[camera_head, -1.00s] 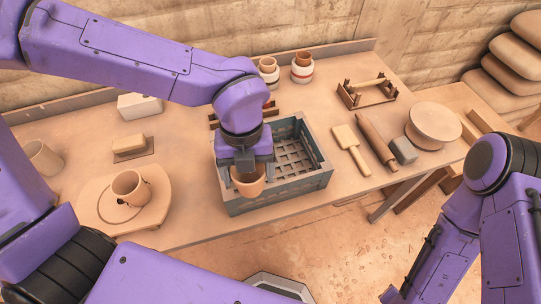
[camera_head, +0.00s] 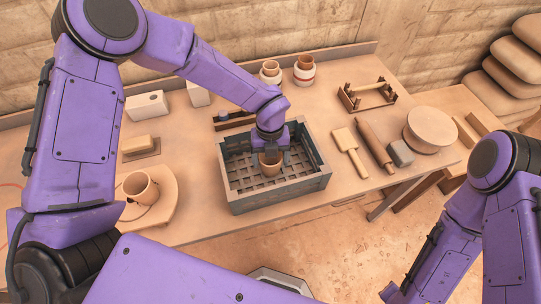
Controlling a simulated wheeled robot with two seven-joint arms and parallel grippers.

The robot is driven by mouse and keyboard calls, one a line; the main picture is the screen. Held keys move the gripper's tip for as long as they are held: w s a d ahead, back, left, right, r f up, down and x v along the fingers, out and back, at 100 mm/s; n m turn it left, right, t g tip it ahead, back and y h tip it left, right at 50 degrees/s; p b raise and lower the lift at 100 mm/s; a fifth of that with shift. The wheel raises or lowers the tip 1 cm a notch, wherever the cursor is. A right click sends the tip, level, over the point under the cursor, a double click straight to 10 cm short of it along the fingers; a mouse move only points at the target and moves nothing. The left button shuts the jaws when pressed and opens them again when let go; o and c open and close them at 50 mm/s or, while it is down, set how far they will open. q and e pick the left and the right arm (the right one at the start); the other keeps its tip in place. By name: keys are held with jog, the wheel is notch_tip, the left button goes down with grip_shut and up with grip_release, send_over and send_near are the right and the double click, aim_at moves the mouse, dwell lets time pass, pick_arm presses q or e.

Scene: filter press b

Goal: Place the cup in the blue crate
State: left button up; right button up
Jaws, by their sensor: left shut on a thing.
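The blue crate (camera_head: 282,191) is a grey-blue box with a slatted grid floor near the table's front edge. My left gripper (camera_head: 270,157) points down inside the crate's opening and is shut on a small tan cup (camera_head: 271,168). The cup is upright, below the level of the crate's far rim, near the middle of the crate. I cannot tell whether its base touches the floor. My right arm shows at the right edge, but its gripper is out of view.
A wooden paddle (camera_head: 348,146), a rolling pin (camera_head: 375,145) and a grey block (camera_head: 401,153) lie right of the crate. Jars (camera_head: 305,73) and a small wooden rack (camera_head: 367,94) stand behind.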

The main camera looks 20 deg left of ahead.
pick_arm(q)
jog(key=shift+f, duration=0.2)
jog(key=o, duration=1.1)
jog(key=shift+r, duration=0.4)
jog(key=shift+w+r, duration=0.15)
jog(key=shift+r, duration=0.2)
jog(key=r, duration=0.3)
jog(key=r+b, duration=0.1)
jog(key=r, duration=0.3)
jog(key=w+r, duration=0.1)
jog(key=r, duration=0.3)
jog(key=shift+a, duration=0.3)
